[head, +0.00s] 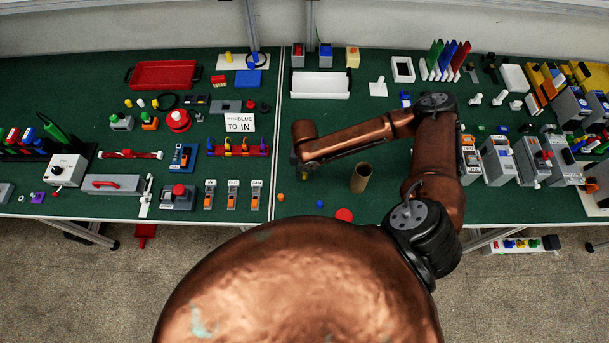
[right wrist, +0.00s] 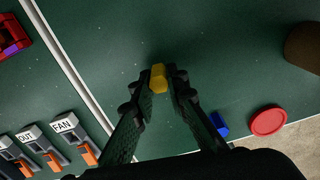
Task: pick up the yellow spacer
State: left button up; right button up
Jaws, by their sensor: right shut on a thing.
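The yellow spacer (right wrist: 158,77) is a small yellow piece between the fingertips of my right gripper (right wrist: 160,82) in the right wrist view. Both dark fingers touch its sides, so the gripper is shut on it. In the head view my right gripper (head: 303,173) points down over the front middle of the green bench, and the spacer is mostly hidden by it there. I cannot tell whether the spacer still touches the bench. My left gripper is not in view.
A brown tube (head: 361,178) stands right of the gripper. A red disc (head: 344,215) and a blue piece (head: 320,204) lie near the front edge, an orange piece (head: 281,197) to the left. Labelled switches (head: 232,195) stand further left.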

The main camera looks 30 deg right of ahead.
jog(key=s+a+r+p, duration=0.4)
jog(key=s+r+p, duration=0.2)
jog(key=s+r, duration=0.6)
jog(key=shift+s, duration=0.7)
